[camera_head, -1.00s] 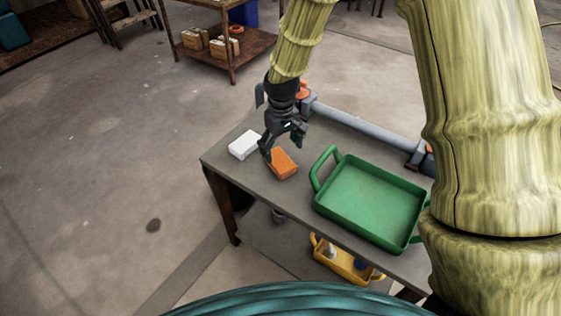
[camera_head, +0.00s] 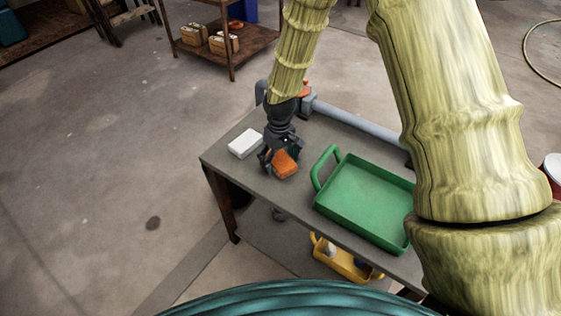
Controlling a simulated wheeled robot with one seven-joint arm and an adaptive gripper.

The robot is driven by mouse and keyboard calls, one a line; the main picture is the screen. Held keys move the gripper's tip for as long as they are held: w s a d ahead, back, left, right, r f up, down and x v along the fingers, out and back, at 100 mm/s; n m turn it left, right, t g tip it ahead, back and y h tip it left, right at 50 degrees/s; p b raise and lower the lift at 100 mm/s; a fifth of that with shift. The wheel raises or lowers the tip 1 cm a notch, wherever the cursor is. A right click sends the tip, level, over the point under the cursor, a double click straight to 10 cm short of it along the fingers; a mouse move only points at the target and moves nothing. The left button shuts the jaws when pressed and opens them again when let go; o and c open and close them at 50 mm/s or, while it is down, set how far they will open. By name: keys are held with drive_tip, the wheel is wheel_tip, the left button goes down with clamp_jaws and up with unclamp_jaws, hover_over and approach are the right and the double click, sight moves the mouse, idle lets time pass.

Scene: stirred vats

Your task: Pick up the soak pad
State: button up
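An orange block-shaped pad (camera_head: 285,164) lies on the grey table, left of the green tray. A white block (camera_head: 245,143) lies to its left. I cannot tell by look alone which of the two is called the soak pad; the orange one looks like a sponge. My gripper (camera_head: 281,159) points down at the orange pad, with its dark fingers spread to either side of it. The fingers look open, and a small gap shows at the left finger. The pad's far end is hidden behind the gripper, and contact is too small to make out.
A green tray (camera_head: 364,205) with raised handles stands right of the pad, empty. A grey pipe (camera_head: 352,121) runs along the table's far edge. A yellow caddy (camera_head: 343,262) sits on the lower shelf. The table's near left corner is clear.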

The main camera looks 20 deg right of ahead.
sight(280, 158)
drive_tip(key=c, duration=1)
drive_tip(key=shift+o, duration=0.2)
drive_tip(key=shift+r, duration=0.15)
wheel_tip(280, 158, up, 10)
drive_tip(key=shift+f, duration=0.1)
